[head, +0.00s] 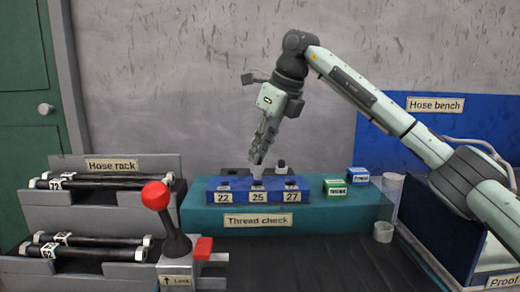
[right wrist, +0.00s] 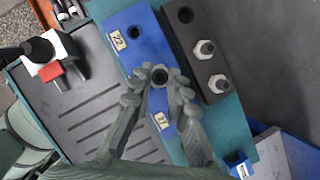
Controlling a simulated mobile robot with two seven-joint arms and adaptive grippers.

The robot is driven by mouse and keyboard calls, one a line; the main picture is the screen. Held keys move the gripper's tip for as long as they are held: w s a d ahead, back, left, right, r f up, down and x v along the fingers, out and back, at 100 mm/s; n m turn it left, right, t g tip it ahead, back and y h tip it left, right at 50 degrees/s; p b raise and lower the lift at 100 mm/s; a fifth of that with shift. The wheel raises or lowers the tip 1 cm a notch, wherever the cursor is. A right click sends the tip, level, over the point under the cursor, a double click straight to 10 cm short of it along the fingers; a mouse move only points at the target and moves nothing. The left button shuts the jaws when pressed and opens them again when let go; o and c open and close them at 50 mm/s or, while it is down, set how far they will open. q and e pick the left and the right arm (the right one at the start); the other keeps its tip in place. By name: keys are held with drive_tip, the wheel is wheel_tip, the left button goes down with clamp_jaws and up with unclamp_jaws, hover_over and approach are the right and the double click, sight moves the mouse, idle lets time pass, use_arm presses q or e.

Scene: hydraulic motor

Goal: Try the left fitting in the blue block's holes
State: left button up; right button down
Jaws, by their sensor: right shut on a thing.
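The blue block (head: 240,197) has holes labelled 22, 25 and 27. My right gripper (head: 257,160) points down over its middle hole, the one marked 25. The gripper is shut on a small pale fitting (head: 257,173), whose dark round top shows between the fingers in the right wrist view (right wrist: 160,76). The fitting is upright at the middle hole; I cannot tell whether its end is inside. The 22 hole (right wrist: 134,32) is empty. Behind the block, a dark holder (right wrist: 178,33) has an empty left hole and two other fittings (right wrist: 204,49) standing in it. My left gripper is not in view.
The block stands on the teal Thread check bench (head: 200,216). Green (head: 335,188) and blue (head: 358,175) small boxes are at right, near pale cups (head: 383,232). A red-knobbed lever (head: 156,196) and the hose rack (head: 110,165) stand at left.

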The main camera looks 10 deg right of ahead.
sight(260, 165)
drive_tip(key=shift+f, duration=0.45)
idle(0.7)
idle(0.4)
drive_tip(key=shift+f+b, duration=0.75)
drive_tip(key=shift+f, duration=0.4)
idle(0.5)
drive_tip(key=c, duration=1.4)
unclamp_jaws()
drive_tip(key=v, duration=1.2)
